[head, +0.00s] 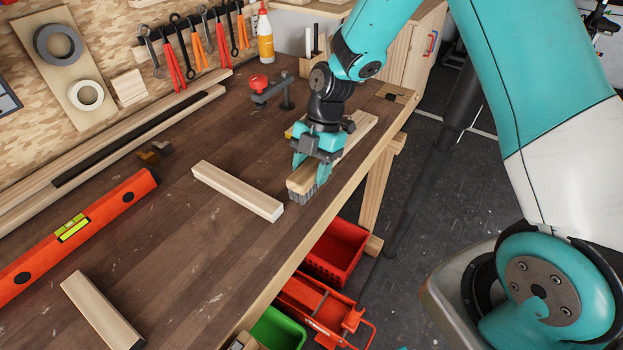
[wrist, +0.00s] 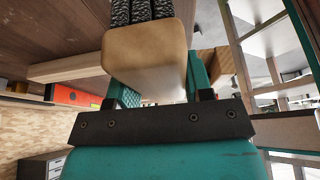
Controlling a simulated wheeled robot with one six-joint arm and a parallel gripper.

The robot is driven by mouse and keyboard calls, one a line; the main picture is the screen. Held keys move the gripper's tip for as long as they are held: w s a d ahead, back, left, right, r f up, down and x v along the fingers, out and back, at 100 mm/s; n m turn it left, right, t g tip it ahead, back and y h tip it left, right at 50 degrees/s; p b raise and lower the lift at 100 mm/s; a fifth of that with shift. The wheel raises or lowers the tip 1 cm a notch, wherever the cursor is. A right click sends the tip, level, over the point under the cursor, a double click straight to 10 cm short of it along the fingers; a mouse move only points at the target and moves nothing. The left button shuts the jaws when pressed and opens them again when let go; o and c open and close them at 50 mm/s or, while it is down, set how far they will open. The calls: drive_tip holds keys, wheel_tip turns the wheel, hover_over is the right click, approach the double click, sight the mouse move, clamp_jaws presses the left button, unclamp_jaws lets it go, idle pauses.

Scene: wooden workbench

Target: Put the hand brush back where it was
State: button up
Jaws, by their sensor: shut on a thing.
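The hand brush (head: 301,184) has a pale wooden body and dark grey bristles that point down. It is at the right side of the workbench (head: 215,235), close to the front edge. My gripper (head: 317,165) is shut on the brush's wooden body from above. In the wrist view the brush (wrist: 150,55) fills the upper middle, its end face towards the camera and its bristles at the top, with the gripper's fingers (wrist: 160,92) on both sides. I cannot tell whether the bristles touch the bench top.
A wooden block (head: 238,190) lies just left of the brush, another (head: 100,312) at the lower left. An orange spirit level (head: 75,235) lies at the left. A red-knobbed clamp (head: 272,91) stands behind. Red (head: 336,250) and green (head: 278,330) bins sit below the bench edge.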

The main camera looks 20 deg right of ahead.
drive_tip(key=shift+f, duration=2)
drive_tip(key=shift+f, duration=0.15)
drive_tip(key=o, duration=1)
drive_tip(key=shift+c, duration=0.2)
